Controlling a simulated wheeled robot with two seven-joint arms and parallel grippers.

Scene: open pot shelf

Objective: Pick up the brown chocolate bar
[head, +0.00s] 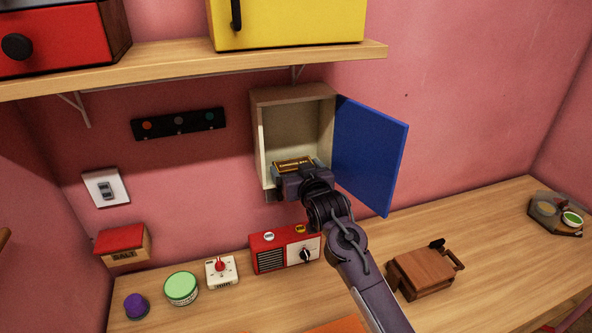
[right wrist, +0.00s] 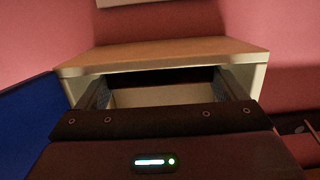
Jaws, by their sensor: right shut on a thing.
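The brown chocolate bar (head: 294,164), with gold-coloured marks, is at the front opening of a small wall cabinet (head: 257,140) with its blue door (head: 370,155) open to the right. My right gripper (head: 294,170) reaches up to the opening and is shut on the bar. In the right wrist view, the two fingers (right wrist: 165,90) stand apart in front of the cabinet, with a dark strip between them; I cannot tell if this strip is the bar. The palm hides the lower part of the bar in the head view. My left gripper is not in view.
A wooden shelf (head: 180,66) with a yellow box (head: 290,22) hangs above the cabinet. On the counter (head: 480,225) below stand a red radio-like box (head: 270,252), a white timer (head: 221,272), a green-lidded tub (head: 181,288) and a brown case (head: 424,271). The counter right of the case is mostly clear.

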